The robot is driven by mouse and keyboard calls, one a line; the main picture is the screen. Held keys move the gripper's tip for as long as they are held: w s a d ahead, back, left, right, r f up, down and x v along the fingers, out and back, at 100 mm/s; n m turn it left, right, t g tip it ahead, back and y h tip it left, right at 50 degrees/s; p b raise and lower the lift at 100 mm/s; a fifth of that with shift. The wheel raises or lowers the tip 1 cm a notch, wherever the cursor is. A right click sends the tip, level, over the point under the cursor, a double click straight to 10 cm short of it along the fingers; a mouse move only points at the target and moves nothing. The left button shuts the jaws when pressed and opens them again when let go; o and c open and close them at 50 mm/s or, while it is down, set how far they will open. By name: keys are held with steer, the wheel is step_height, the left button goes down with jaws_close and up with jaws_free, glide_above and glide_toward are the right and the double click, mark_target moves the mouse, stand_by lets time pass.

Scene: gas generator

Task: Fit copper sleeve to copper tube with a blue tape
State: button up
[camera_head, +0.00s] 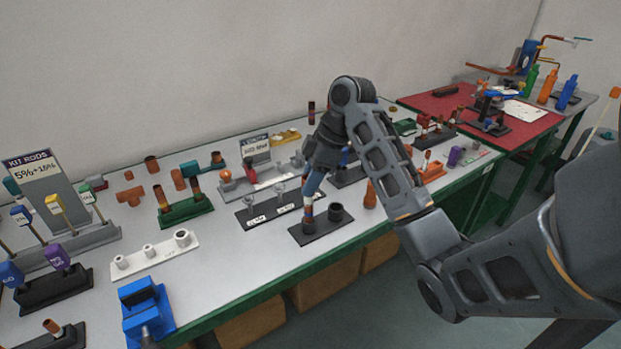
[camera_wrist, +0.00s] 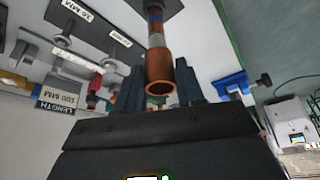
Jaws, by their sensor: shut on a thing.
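My gripper (camera_head: 313,184) is shut on a copper sleeve (camera_wrist: 160,72), whose open end faces the wrist camera between the two fingers. In the wrist view, a copper tube with blue tape (camera_wrist: 154,16) stands just beyond the sleeve, roughly in line with it, and a pale band shows between them. I cannot tell whether the sleeve is around the tube or only at its end. In the head view, the tube (camera_head: 308,212) stands on a black base (camera_head: 318,230) beneath my gripper, which hides the sleeve there.
A short dark cup (camera_head: 335,212) stands on the same base. A blue vise (camera_head: 146,306) and white stand (camera_head: 155,256) are farther left.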

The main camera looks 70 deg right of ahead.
steer(key=shift+f+b, duration=0.85)
steer(key=shift+f, duration=0.4)
steer(key=o, duration=1)
steer(key=shift+c, duration=0.2)
steer(key=p+v, duration=0.4)
steer(key=v, duration=0.3)
steer(key=shift+s+r, duration=0.15)
steer(key=shift+r, duration=0.2)
